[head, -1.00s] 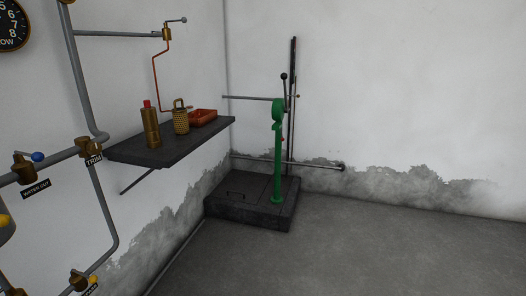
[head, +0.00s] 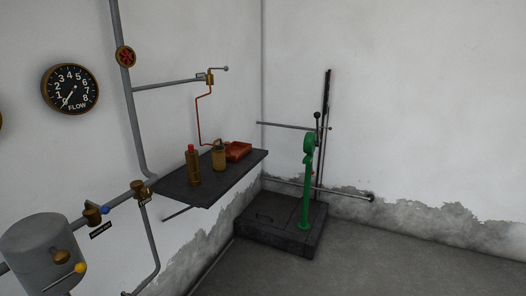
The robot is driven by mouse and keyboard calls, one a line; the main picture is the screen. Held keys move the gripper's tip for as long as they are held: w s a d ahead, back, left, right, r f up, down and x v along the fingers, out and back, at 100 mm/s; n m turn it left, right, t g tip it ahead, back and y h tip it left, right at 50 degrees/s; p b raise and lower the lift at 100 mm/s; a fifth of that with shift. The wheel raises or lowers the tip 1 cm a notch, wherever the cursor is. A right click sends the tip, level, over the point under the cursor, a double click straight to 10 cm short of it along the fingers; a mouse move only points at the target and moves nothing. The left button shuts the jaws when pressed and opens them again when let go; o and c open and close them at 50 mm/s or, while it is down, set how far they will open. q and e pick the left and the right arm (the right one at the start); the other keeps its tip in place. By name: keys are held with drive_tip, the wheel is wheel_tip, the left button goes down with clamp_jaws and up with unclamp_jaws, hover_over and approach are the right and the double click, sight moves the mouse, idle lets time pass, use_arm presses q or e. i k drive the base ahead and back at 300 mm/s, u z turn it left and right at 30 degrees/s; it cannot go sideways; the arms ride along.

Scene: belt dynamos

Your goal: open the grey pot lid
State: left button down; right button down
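A grey cylindrical pot (head: 32,258) stands at the lower left in the head view, against the pipework on the left wall. Its flat grey top (head: 30,225) looks closed. A brass fitting (head: 60,257) and a yellow-knobbed lever (head: 78,269) show at its front. The bottom of the pot is cut off by the picture's edge. Neither of my grippers is in view.
A dark wall shelf (head: 211,184) holds a red-topped brass cylinder (head: 193,167), a brass canister (head: 218,158) and an orange tray (head: 238,151). A green hand pump (head: 306,190) stands on a dark plinth (head: 280,232) in the corner. The right floor is clear.

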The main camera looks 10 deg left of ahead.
sight(35, 242)
drive_tip(key=z, duration=1.55)
drive_tip(key=i, duration=0.95)
drive_tip(key=u, duration=2.75)
